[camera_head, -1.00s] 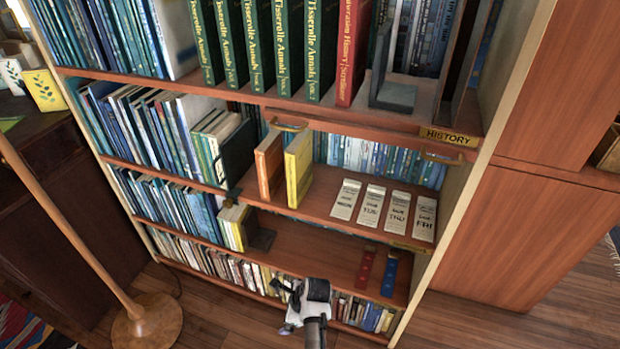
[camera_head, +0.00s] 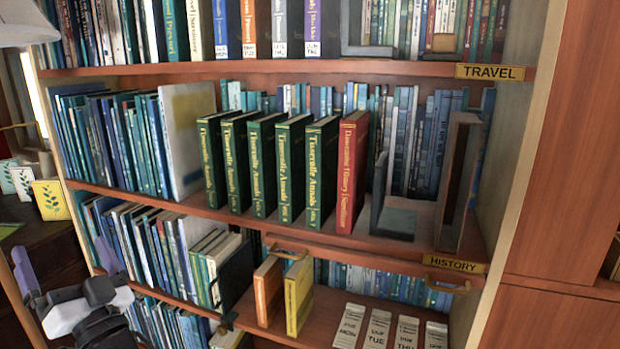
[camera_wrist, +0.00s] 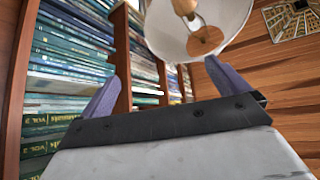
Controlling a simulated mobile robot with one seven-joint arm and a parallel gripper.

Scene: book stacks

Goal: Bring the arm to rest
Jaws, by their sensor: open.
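My gripper (camera_head: 64,260) is at the lower left of the head view, in front of the left part of the bookcase. Its two purple fingers stand wide apart with nothing between them. They also show in the wrist view (camera_wrist: 163,78), spread on either side of the picture. Part of my arm is cut off by the lower edge of the head view. On the middle shelf, several green volumes (camera_head: 263,168) stand upright beside a red book (camera_head: 351,172). An orange book (camera_head: 268,291) and a yellow book (camera_head: 299,296) stand on the shelf below.
A grey bookend (camera_head: 398,216) stands right of the red book. TRAVEL (camera_head: 490,72) and HISTORY (camera_head: 455,262) labels mark shelf edges. Several day cards (camera_head: 378,328) lie on the lower shelf. A lamp shade (camera_wrist: 197,27) is close beyond my fingers in the wrist view.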

